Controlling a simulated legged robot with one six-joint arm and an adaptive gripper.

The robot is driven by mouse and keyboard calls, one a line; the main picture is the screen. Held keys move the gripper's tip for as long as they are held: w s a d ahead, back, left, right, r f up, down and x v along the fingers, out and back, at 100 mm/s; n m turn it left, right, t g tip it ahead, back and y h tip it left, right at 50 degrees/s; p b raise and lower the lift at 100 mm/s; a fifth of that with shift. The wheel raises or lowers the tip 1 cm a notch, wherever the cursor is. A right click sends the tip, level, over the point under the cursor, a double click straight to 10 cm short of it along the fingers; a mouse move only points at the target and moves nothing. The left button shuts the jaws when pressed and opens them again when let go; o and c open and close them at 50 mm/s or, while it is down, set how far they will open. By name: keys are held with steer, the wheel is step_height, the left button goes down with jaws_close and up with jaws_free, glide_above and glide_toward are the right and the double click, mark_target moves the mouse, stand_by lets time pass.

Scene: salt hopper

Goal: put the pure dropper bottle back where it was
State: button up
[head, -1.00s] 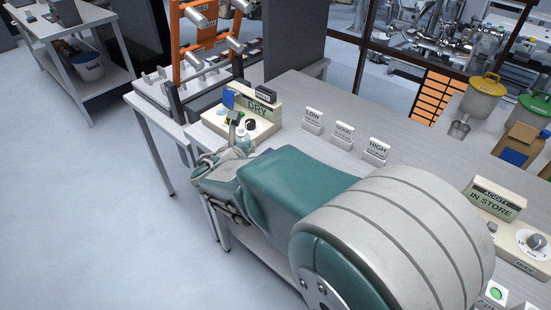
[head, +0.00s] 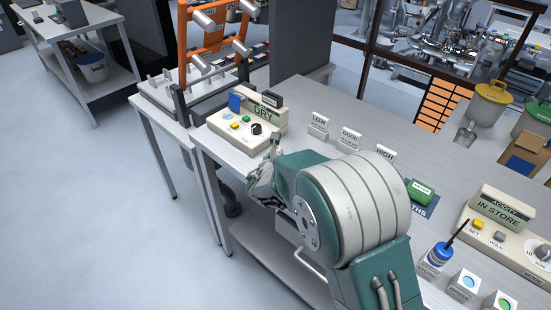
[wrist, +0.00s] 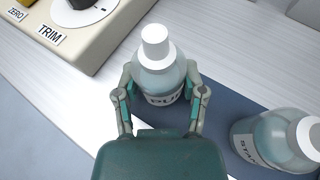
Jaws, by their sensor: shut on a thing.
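The pure dropper bottle (wrist: 158,78) shows in the wrist view as a clear bottle with a white cap, its label partly readable as "PU". My gripper (wrist: 160,88) is shut on it, one finger on each side. A second white-capped bottle (wrist: 275,142), its label starting "STAN", stands to the right, apart from my gripper. A dark blue mat (wrist: 228,122) lies below and between them. I cannot tell whether the held bottle touches the surface. In the head view my gripper (head: 263,178) is at the table's left edge, and my arm hides both bottles.
The cream "DRY" meter (head: 245,128) stands beyond my gripper; its base and "TRIM" knob show close by in the wrist view. LOW, GOOD and HIGH signs (head: 349,138) line the table.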

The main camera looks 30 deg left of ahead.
steer(key=shift+d+r, duration=0.1)
steer(key=shift+d, duration=0.45)
steer(key=shift+a, duration=0.1)
steer(key=o, duration=1)
steer(key=shift+a+f, duration=0.1)
steer(key=shift+f, duration=0.1)
steer(key=shift+c, duration=0.2)
steer(key=shift+o, duration=0.9)
steer(key=shift+a, duration=0.3)
steer(key=shift+d, duration=0.1)
